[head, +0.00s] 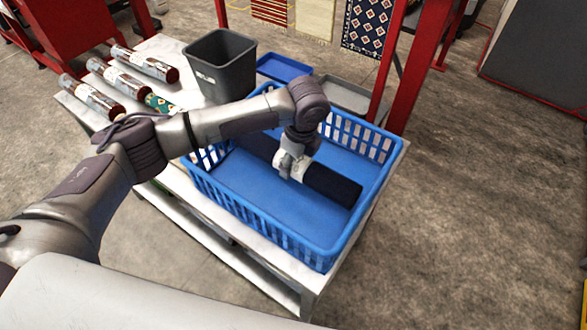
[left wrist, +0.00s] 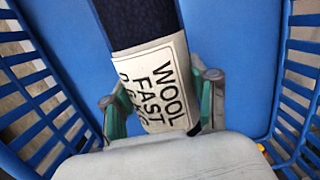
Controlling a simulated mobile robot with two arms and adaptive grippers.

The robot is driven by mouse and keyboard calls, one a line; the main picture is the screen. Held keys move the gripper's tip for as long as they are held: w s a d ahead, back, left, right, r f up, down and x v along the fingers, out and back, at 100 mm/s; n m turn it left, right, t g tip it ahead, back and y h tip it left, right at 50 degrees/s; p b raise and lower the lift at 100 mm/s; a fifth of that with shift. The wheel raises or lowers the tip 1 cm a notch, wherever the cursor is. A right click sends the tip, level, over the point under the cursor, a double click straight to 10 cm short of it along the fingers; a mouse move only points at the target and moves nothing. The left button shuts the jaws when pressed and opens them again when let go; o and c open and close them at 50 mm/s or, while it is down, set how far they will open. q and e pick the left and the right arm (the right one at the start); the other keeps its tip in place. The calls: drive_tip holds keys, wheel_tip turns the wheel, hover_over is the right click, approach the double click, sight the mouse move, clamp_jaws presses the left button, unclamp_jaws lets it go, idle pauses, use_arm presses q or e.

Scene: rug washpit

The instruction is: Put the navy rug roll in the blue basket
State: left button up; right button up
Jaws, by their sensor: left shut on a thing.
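The navy rug roll (head: 333,186) is inside the blue basket (head: 265,225), low over or on its floor; contact with the floor is unclear. My left gripper (head: 293,165) reaches down into the basket and is shut on the roll around its middle. In the left wrist view the navy roll (left wrist: 140,20) carries a white paper band printed "WOOL FAST" (left wrist: 158,85), with the fingers of the left gripper (left wrist: 160,105) on either side of the band. The basket's slatted walls (left wrist: 300,75) show on both sides. My right gripper is in neither view.
The basket stands on a pale table (head: 160,45). A grey bin (head: 222,65), a blue tray (head: 284,68) and a grey tray (head: 343,95) are behind it. Several other rolls (head: 120,77) lie at the back left. A red post (head: 413,75) rises behind the basket.

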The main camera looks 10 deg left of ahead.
sight(300, 160)
use_arm(q)
wheel_tip(300, 160, down, 3)
drive_tip(key=shift+f, duration=0.15)
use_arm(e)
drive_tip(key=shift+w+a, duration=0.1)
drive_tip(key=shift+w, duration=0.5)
use_arm(q)
drive_tip(key=o, duration=1.5)
drive_tip(key=shift+o, duration=0.2)
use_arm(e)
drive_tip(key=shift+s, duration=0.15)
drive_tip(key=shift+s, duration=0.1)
use_arm(q)
drive_tip(key=shift+r, duration=0.25)
drive_tip(key=r, duration=0.3)
drive_tip(key=d+r, duration=0.1)
drive_tip(key=r, duration=0.7)
drive_tip(key=shift+s+d+r, duration=0.2)
drive_tip(key=shift+s+d, duration=0.15)
